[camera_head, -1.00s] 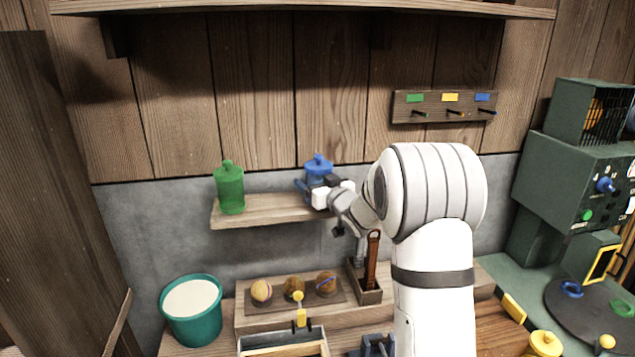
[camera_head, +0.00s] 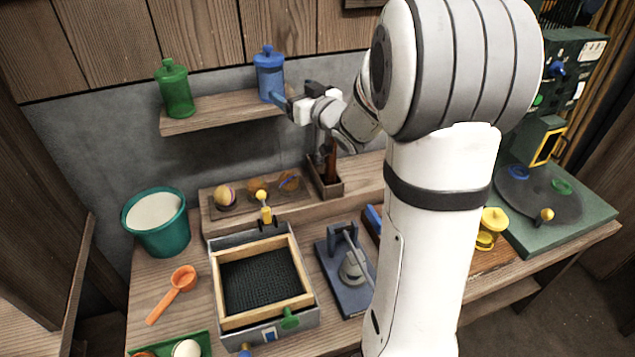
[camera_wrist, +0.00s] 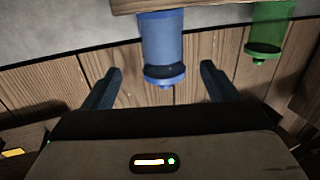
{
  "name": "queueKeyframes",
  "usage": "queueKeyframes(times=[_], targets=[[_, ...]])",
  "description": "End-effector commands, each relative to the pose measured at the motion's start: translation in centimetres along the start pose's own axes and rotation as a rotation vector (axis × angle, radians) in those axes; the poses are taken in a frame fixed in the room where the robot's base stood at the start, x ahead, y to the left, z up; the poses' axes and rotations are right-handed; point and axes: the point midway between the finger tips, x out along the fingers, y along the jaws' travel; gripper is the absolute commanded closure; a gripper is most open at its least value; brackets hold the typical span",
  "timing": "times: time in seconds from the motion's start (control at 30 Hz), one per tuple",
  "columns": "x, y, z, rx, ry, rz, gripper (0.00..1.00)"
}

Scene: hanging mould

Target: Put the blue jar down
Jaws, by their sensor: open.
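The blue jar (camera_head: 269,76) stands upright on the right part of the small wall shelf (camera_head: 222,109), with its lid on. It also shows in the wrist view (camera_wrist: 162,48), upside down in that picture, between and beyond my fingers. My gripper (camera_head: 288,103) is just to the right of the jar and in front of it. In the wrist view my gripper (camera_wrist: 160,85) has its two fingers wide apart with nothing between the tips. The green jar (camera_head: 174,88) stands upright on the left part of the same shelf.
Below the shelf are a tray of round balls (camera_head: 257,190), a wooden box (camera_head: 326,180) and a teal bucket (camera_head: 156,222). A framed sieve (camera_head: 217,292) and an orange scoop (camera_head: 172,293) lie on the bench. The shelf between the jars is clear.

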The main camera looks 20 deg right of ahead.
Motion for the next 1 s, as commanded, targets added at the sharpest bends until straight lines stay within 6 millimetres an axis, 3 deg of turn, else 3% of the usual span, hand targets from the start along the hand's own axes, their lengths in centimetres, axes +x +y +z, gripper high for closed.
queueKeyframes(times=[0.17,0.27,0.47,0.57,0.8,1.0], targets=[[-1.9,0.0,0.1,-0.024,-0.133,0.130,0.20],[-4.2,-0.1,0.9,-0.028,-0.264,0.228,0.20],[-10.8,-2.1,3.5,0.009,-0.562,0.358,0.20],[-14.9,-3.8,5.0,0.038,-0.718,0.393,0.20],[-24.9,-10.2,8.3,0.138,-1.087,0.339,0.20],[-29.9,-13.8,9.5,0.186,-1.262,0.261,0.20]])
